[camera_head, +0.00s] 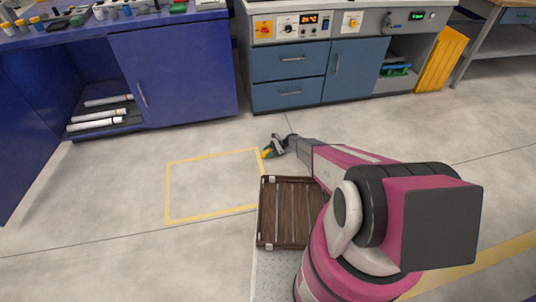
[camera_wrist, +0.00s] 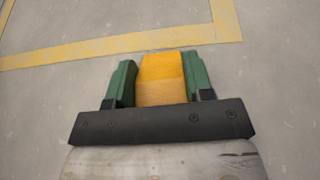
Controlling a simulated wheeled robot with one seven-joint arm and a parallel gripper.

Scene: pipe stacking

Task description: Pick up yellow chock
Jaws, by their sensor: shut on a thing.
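The yellow chock (camera_wrist: 161,78) is between the two green fingers of my gripper (camera_wrist: 161,80) in the wrist view. My gripper is shut on it, with one finger on each side. In the head view the chock (camera_head: 267,153) is a small yellow piece at the tip of my gripper (camera_head: 270,151). It is near the upper right corner of a yellow square marked on the floor. The chock's underside is hidden, so I cannot tell whether it touches the floor.
A brown slatted wooden tray (camera_head: 291,178) is just below my gripper in the head view. White pipes (camera_head: 97,125) lie on the shelf of a blue bench (camera_head: 175,72) at left. A grey-blue workbench (camera_head: 290,65) stands behind. The floor inside the yellow square (camera_head: 213,160) is clear.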

